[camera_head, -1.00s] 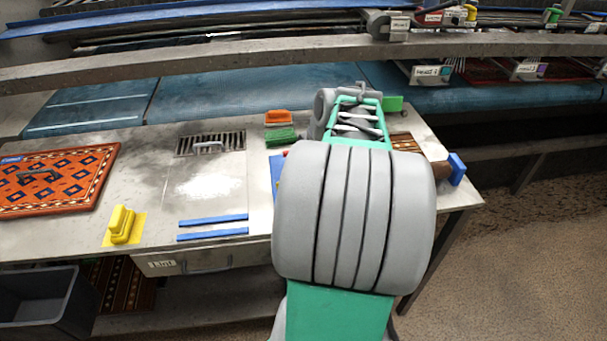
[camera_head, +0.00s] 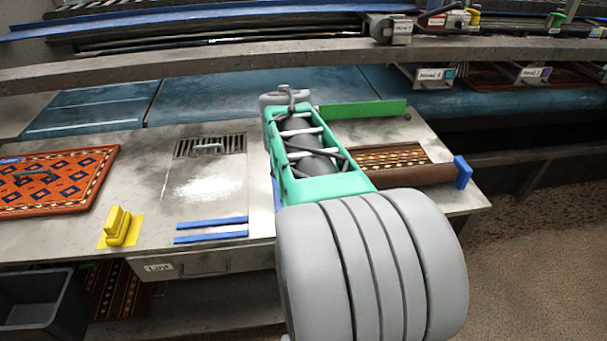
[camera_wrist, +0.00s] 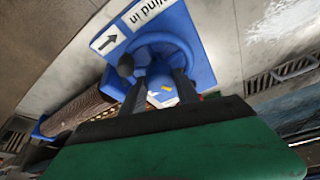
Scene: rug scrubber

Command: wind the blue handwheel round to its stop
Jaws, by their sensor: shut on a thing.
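The blue handwheel (camera_wrist: 198,62) is in the upper middle of the wrist view, with a dark round knob (camera_wrist: 125,65) at its left. A white label with an arrow (camera_wrist: 108,40) is on the blue housing beside it. My gripper (camera_wrist: 160,82) reaches into the wheel, its two dark fingers on either side of a blue part with a small yellow mark. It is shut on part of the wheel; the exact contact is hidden. In the head view my arm hides the wheel and the gripper.
A brown roll (camera_head: 425,174) with a blue end (camera_head: 462,172) lies at the bench's right, beside a patterned rug strip (camera_head: 385,157). A long green bar (camera_head: 365,109) stands behind. An orange rug (camera_head: 55,178) and yellow block (camera_head: 120,225) are left.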

